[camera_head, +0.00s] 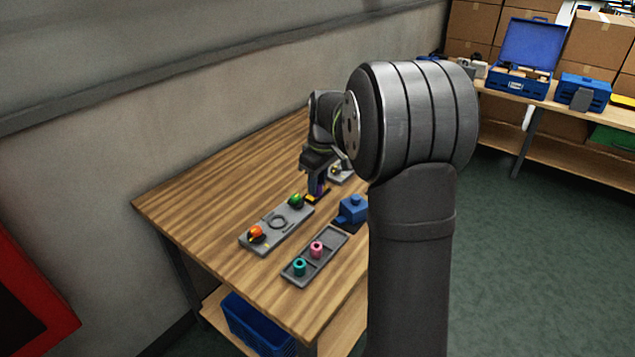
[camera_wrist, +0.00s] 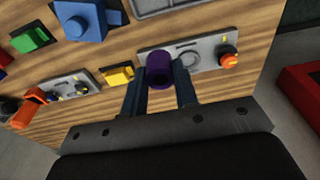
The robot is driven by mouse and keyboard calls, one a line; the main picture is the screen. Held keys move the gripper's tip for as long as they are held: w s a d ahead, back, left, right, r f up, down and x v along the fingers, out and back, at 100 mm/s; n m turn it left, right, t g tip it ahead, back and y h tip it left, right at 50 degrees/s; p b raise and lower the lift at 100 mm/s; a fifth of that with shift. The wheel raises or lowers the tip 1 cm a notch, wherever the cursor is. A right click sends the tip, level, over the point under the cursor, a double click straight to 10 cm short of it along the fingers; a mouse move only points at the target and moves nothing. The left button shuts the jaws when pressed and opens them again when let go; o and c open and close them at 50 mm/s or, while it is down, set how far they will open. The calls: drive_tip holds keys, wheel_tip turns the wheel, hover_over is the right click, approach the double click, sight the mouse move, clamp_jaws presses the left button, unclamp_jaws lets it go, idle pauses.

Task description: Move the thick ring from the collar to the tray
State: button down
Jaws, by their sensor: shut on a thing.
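My gripper (camera_wrist: 160,82) is shut on a purple hollow ring (camera_wrist: 160,66), which sits between its two fingertips in the wrist view. In the head view my gripper (camera_head: 317,186) is low over the table, just beyond the green knob; a little purple shows there. The collar (camera_head: 278,222) is a round grey ring shape on the grey panel; it also shows in the wrist view (camera_wrist: 188,57), apart from the purple ring. The grey tray (camera_head: 332,238) holds a teal ring (camera_head: 299,266) and a pink ring (camera_head: 317,249). Its edge shows at the top of the wrist view (camera_wrist: 165,7).
The panel carries an orange knob (camera_head: 257,233) and a green knob (camera_head: 296,201). A blue block (camera_head: 352,208) stands beyond the tray. A yellow block (camera_wrist: 117,76) lies near my gripper. The wooden table (camera_head: 200,215) is clear left of the panel, toward the wall.

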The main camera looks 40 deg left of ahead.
drive_tip(key=shift+r, duration=0.1)
idle(0.3)
drive_tip(key=shift+r, duration=2.45)
drive_tip(key=w+d+f+m, duration=0.15)
drive_tip(key=d+f, duration=0.25)
drive_tip(key=d, duration=0.4)
drive_tip(key=w+d+f+m, duration=0.1)
drive_tip(key=d+f+m, duration=0.25)
drive_tip(key=d, duration=0.45)
drive_tip(key=shift+n+t, duration=0.3)
drive_tip(key=a+f, duration=0.2)
drive_tip(key=a, duration=0.1)
drive_tip(key=s+a+f, duration=0.1)
drive_tip(key=a+f, duration=0.2)
drive_tip(key=a, duration=0.1)
drive_tip(key=s+a+f, duration=0.1)
drive_tip(key=a+f, duration=0.1)
drive_tip(key=a, duration=0.2)
drive_tip(key=shift+s+f, duration=0.2)
drive_tip(key=shift+f, duration=2.1)
drive_tip(key=shift+f, duration=0.1)
